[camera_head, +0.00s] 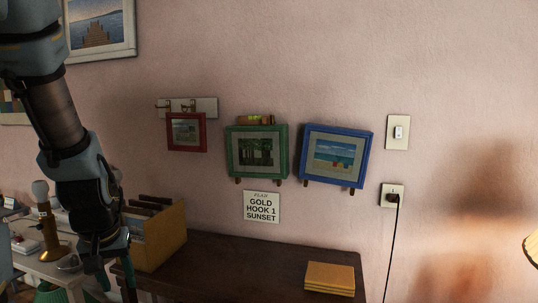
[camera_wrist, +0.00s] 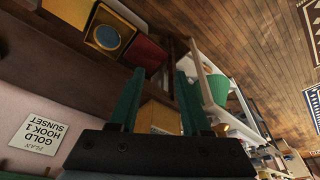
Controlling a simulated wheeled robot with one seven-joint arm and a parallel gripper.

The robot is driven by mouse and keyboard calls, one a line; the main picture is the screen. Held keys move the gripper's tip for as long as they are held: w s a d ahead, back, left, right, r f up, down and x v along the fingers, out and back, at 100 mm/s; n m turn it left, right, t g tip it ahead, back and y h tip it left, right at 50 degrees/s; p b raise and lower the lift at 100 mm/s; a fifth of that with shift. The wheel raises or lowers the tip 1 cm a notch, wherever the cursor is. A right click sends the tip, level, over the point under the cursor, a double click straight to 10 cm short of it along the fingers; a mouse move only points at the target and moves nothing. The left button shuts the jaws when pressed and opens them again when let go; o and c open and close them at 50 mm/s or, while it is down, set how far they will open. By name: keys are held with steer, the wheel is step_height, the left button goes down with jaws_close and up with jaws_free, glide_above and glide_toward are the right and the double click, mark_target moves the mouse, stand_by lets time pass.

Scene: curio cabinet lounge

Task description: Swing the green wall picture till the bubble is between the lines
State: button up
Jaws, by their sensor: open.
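The green wall picture (camera_head: 231,153) hangs on the pink wall in the middle of the head view, between a red and a blue picture. It shows dark trees and looks nearly straight, perhaps slightly tilted. A small yellow-brown piece (camera_head: 252,119), possibly the level, sits on its top edge. Its bubble and lines are too small to make out. My gripper (camera_wrist: 160,78) is open and empty in the wrist view, with its green fingers apart. In the head view my arm hangs at the left, well apart from the green picture.
The red picture (camera_head: 171,132) hangs below a hook board (camera_head: 212,106). The blue picture (camera_head: 306,152) hangs tilted. A sign (camera_head: 262,207) reads "GOLD HOOK 1 SUNSET". A dark cabinet (camera_head: 230,262) below carries a yellow box (camera_head: 165,245) and a yellow book (camera_head: 330,278). A cord hangs at right.

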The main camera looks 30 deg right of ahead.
steer(key=w+d+m+t+h, duration=0.1)
steer(key=w+d+m+t, duration=0.15)
steer(key=w+d, duration=0.7)
steer(key=m+t+h+p, duration=0.35)
steer(key=t+h, duration=0.45)
steer(key=h, duration=0.3)
glide_toward(278, 185)
steer(key=d, duration=0.1)
steer(key=shift+m, duration=0.3)
steer(key=p+x, duration=0.1)
steer(key=x, duration=0.4)
steer(key=p+x, duration=0.2)
steer(key=x, duration=0.4)
steer(key=shift+w+a, duration=0.2)
steer(key=shift+a, duration=0.05)
jaws_close()
